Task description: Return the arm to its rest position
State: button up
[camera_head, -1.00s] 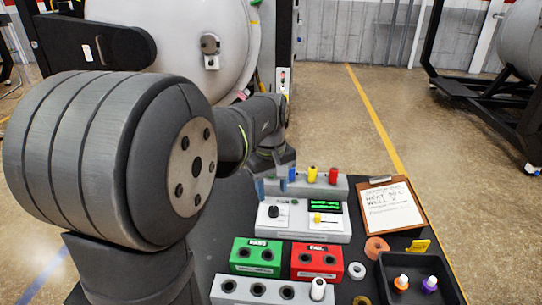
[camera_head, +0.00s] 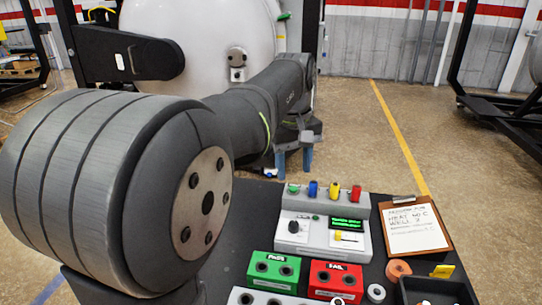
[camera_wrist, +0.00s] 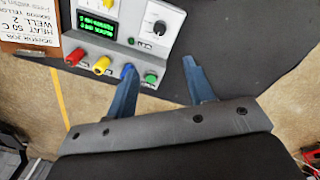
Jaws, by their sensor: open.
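My gripper (camera_head: 292,160) is open and empty, its two blue fingers pointing down beyond the back left of the dark work table (camera_head: 240,205). In the wrist view my gripper (camera_wrist: 160,90) has its fingers wide apart with nothing between them. The grey heater unit (camera_head: 322,235) with a knob and a lit green screen stands on the table, in front and right of the gripper. On the back ledge are green, blue, yellow and red plugs; the blue plug (camera_wrist: 129,71) and green plug (camera_wrist: 151,78) show near the fingers in the wrist view. My arm hides the table's left part.
A green block (camera_head: 275,270), a red block (camera_head: 333,278), loose rings and a dark tray (camera_head: 438,292) stand at the front. A clipboard (camera_head: 414,226) lies at right. The white furnace door (camera_head: 200,50) is behind my arm.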

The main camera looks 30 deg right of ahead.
aim_at(294, 223)
jog(key=f, duration=1.7)
jog(key=shift+s+d+f, duration=0.1)
jog(key=shift+d+f, duration=0.15)
jog(key=shift+d, duration=0.1)
jog(key=shift+r, duration=0.15)
